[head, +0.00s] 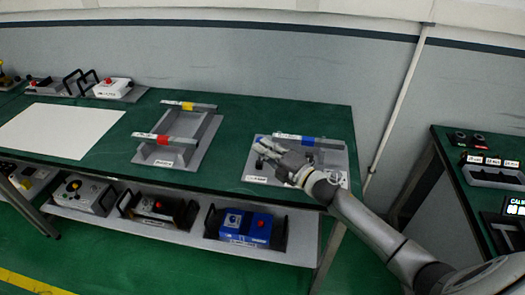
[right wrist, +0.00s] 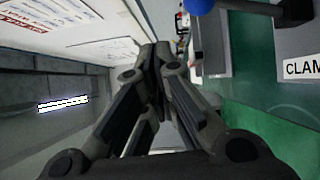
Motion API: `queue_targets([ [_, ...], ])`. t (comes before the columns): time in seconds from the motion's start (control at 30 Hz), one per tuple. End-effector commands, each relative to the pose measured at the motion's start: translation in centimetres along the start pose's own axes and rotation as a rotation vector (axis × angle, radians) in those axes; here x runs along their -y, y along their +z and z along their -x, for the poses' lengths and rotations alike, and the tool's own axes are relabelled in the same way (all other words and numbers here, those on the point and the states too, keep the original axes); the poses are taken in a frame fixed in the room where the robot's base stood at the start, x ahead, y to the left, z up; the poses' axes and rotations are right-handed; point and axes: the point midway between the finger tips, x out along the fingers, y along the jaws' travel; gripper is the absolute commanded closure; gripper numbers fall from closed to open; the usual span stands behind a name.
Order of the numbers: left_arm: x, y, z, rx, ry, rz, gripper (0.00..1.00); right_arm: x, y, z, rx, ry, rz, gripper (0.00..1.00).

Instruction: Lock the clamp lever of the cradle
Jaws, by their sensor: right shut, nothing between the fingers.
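A grey fixture plate (head: 335,172) lies at the right end of the green table, with a bar across it carrying a blue block (head: 308,141). It appears to be the clamp cradle. In the right wrist view a plate with a label beginning "CLAM" (right wrist: 302,68) shows at upper right. Beside it is a blue knob (right wrist: 199,5) on a dark rod, cut off by the top edge; it may be the clamp lever. My right gripper (head: 263,155) is shut and empty over the fixture's left part and hides some of it. In the wrist view its closed fingers (right wrist: 152,60) are apart from the knob. My left gripper is not in view.
A second fixture (head: 205,140) with red and yellow blocks stands left of the first. A white sheet (head: 60,130) lies farther left. The lower shelf holds several devices, including a blue one (head: 240,226). A separate bench (head: 470,190) stands at right.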

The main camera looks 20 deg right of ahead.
Motion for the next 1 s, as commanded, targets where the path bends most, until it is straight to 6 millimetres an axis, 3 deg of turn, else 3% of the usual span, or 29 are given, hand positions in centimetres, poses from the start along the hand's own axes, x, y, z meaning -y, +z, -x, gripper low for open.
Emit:
queue_targets([
  [0.1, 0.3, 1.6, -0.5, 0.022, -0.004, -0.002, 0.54, 0.0, 0.1, 1.5, 0.0, -0.002, 0.001, 1.0],
  [0.23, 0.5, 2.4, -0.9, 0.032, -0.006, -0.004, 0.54, -0.3, 0.1, 3.0, 0.0, -0.003, 0.002, 1.0],
  [0.5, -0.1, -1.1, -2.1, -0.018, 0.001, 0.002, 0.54, -1.3, 0.3, 6.9, -0.002, -0.003, 0.001, 1.0],
  [0.6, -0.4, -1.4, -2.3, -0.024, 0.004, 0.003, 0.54, -1.7, 0.4, 8.0, 0.0, -0.002, 0.001, 1.0],
  [1.0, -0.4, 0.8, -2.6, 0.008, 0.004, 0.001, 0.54, -2.4, 0.5, 9.4, 0.0, -0.001, 0.0, 1.0],
])
